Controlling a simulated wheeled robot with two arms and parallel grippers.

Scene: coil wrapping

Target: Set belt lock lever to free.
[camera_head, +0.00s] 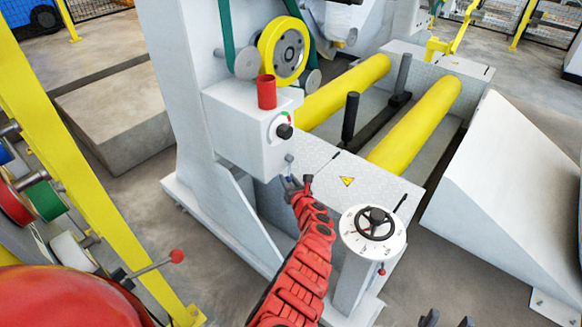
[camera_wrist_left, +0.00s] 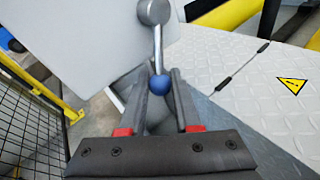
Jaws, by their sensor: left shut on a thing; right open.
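The belt lock lever (camera_wrist_left: 157,45) is a short metal rod with a blue ball knob (camera_wrist_left: 159,85). It hangs almost straight down from a round grey hub (camera_wrist_left: 155,11) on the side of a light grey box. In the head view the hub (camera_head: 289,158) is small, below the box's black dial, and the knob is mostly hidden by my gripper. My left gripper (camera_head: 292,182) is shut on the blue knob, with its fingers on both sides of it in the left wrist view (camera_wrist_left: 159,88). My right gripper (camera_head: 447,320) is open and empty at the bottom edge.
The grey box (camera_head: 240,125) carries a red cylinder (camera_head: 267,91) and a black dial (camera_head: 284,131). A handwheel pedestal (camera_head: 375,224) stands right of my left arm. Yellow rollers (camera_head: 415,122) lie behind. A yellow-framed rack with a red-knobbed lever (camera_head: 177,256) is at left.

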